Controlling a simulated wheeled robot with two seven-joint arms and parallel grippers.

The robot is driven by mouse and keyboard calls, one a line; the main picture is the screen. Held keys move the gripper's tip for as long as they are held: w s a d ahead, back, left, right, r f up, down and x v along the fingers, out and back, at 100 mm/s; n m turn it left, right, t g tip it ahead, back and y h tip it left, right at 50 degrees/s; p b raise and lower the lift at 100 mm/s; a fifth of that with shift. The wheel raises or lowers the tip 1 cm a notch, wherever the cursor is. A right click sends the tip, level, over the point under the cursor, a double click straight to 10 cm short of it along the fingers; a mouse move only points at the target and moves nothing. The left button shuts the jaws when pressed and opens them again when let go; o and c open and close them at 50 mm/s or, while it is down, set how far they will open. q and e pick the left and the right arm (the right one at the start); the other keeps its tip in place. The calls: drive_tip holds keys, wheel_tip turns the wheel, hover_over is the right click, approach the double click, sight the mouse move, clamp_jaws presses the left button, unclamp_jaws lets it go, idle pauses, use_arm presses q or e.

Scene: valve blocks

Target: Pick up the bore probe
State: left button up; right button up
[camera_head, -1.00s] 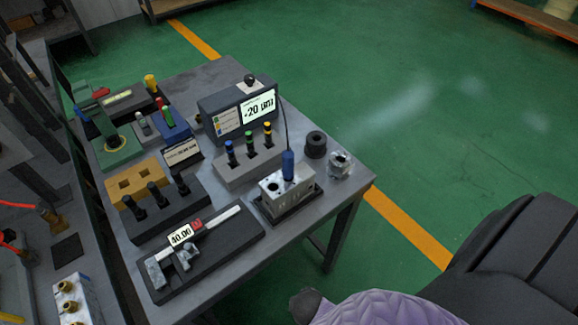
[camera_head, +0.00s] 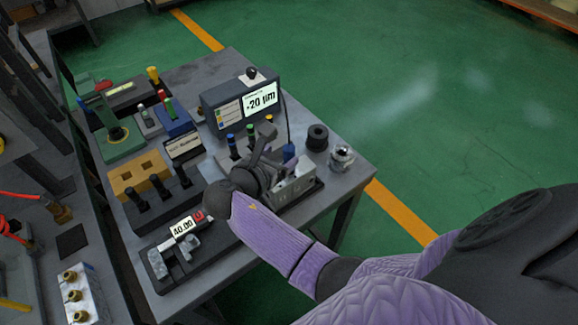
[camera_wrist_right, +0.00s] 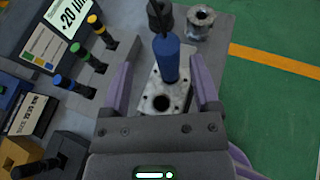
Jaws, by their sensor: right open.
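The bore probe is a blue cylinder (camera_wrist_right: 166,58) with a dark cable. In the right wrist view it stands upright in one bore of the metal valve block (camera_wrist_right: 160,104); a second bore in front of it is empty. In the head view the probe (camera_head: 288,152) shows only in part behind my right gripper (camera_head: 268,148), which is above the valve block (camera_head: 296,184). In the wrist view my right gripper (camera_wrist_right: 162,78) is open, with one finger on each side of the probe and a gap to each. My left gripper is not in view.
A rack with coloured pins (camera_wrist_right: 83,70) is on the left. A dark ring (camera_head: 317,137) and a metal fitting (camera_head: 342,157) stand on the right.

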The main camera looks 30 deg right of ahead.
sight(293, 149)
drive_tip(key=x, duration=0.2)
drive_tip(key=b+x, duration=0.1)
drive_tip(key=x, duration=0.2)
drive_tip(key=shift+s+d+f, duration=0.2)
drive_tip(key=shift+d, duration=0.2)
drive_tip(key=shift+r, duration=0.1)
clamp_jaws()
